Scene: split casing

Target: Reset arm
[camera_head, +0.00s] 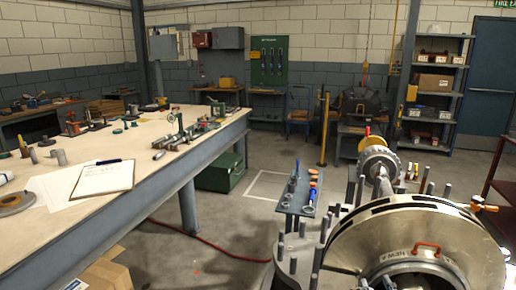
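A large round metal casing (391,232) with a curved slot and an orange handle (427,246) fills the lower right of the head view. A shaft with a toothed metal wheel (379,163) lies behind it. Upright studs stand around the casing. What seems to be a small part of my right gripper (377,284) shows at the bottom edge, in front of the casing. Its fingers are too cut off to tell open from shut. I cannot make out my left gripper.
A long workbench (140,204) on the left bears a clipboard (103,178), fixtures and small parts. A narrow tool plate (299,194) stands left of the casing. A red hose (205,243) crosses the floor. A green box (219,172) is under the bench. Floor between bench and casing is mostly clear.

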